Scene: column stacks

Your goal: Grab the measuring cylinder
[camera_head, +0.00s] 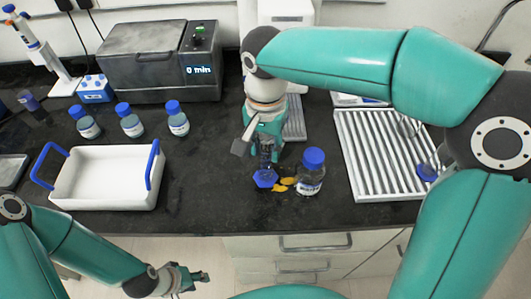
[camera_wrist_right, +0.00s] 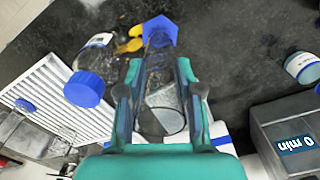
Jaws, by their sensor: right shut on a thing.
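The measuring cylinder is clear glass with a blue six-sided base (camera_head: 265,178), near the front middle of the counter in the head view. In the right wrist view its glass body (camera_wrist_right: 160,65) runs between the fingers, with the base at the far end. My right gripper (camera_head: 268,142) is shut on the cylinder, with a finger on each side of the glass (camera_wrist_right: 160,88). I cannot tell whether the base touches the counter. My left gripper (camera_head: 192,277) is low, in front of the counter, away from the cylinder; its finger opening is unclear.
A blue-capped bottle (camera_head: 311,172) stands close right of the cylinder, with yellow pieces (camera_head: 286,184) between them. A white tray with blue handles (camera_head: 105,178), several small bottles (camera_head: 131,122) and a heater box (camera_head: 150,65) are left. A ribbed white rack (camera_head: 372,150) is right.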

